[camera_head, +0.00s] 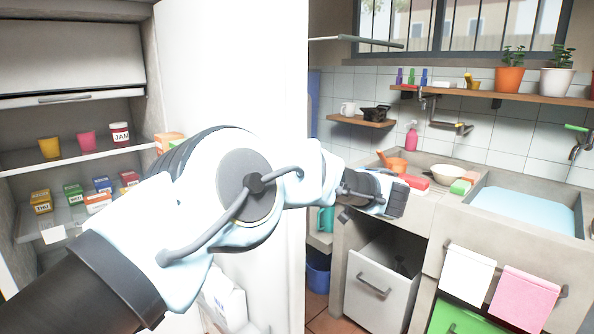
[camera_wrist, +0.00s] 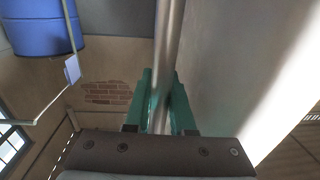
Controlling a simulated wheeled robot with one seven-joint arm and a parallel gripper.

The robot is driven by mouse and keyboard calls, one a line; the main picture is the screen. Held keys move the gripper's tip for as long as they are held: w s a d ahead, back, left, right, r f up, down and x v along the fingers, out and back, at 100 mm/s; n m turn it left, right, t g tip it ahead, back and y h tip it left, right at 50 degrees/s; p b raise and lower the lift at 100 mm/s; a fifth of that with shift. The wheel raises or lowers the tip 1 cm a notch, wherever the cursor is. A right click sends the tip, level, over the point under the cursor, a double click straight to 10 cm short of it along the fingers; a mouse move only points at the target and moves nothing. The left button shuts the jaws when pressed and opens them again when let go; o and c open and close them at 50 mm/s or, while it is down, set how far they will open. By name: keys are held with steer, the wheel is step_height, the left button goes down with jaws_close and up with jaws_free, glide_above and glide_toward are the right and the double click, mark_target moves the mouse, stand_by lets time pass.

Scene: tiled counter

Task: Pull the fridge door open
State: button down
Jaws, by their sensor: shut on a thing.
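The fridge stands open at the left of the head view, with its shelves (camera_head: 75,155) showing. Its white door (camera_head: 235,70) stands swung out in the middle, the inner side facing the head camera. My arm crosses in front of the door and reaches past its right edge. My gripper (camera_wrist: 159,78) shows in the wrist view with green fingers shut around a vertical metal bar, the door handle (camera_wrist: 168,35). The pale door face (camera_wrist: 220,50) lies just right of the handle there. The handle is hidden in the head view.
A jam jar (camera_head: 120,133) and several small boxes stand on the fridge shelves. Right of the door, a drawer (camera_head: 378,290) is pulled out below the counter. A blue bin (camera_head: 318,275) stands on the floor close to the door's edge.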

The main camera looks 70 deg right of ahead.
steer(key=shift+w+r, duration=0.1)
steer(key=shift+w, duration=0.15)
steer(key=c, duration=1)
jaws_free()
steer(key=shift+c, duration=0.2)
steer(key=shift+s, duration=0.1)
steer(key=b+v, duration=0.2)
steer(key=v, duration=0.8)
steer(key=shift+s+a, duration=0.2)
steer(key=shift+s, duration=0.1)
